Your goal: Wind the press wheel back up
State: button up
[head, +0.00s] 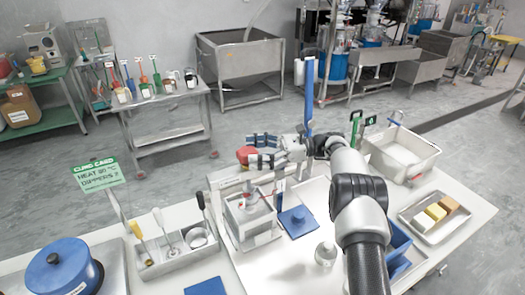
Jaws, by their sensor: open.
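The press (249,216) is a small pale metal frame standing on the white table, left of my arm. A red part (246,154), which looks like its wheel, shows at the top of the press, partly hidden by my gripper. My gripper (263,151) reaches in from the right at wheel height. Its two dark fingers are spread apart, one above the other in the picture, with their tips close to the red part. I cannot tell whether they touch it. A thin upright shaft shows below, inside the frame.
A blue square piece with a knob (297,219) lies right of the press. A tool rack (172,257) and a blue pot (62,272) stand left. A white tub (402,157) and a tray of blocks (428,219) are right. A tall blue bar (309,95) rises behind my gripper.

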jog(key=d, duration=0.5)
jog(key=shift+w+d, duration=0.1)
jog(key=shift+d, duration=0.05)
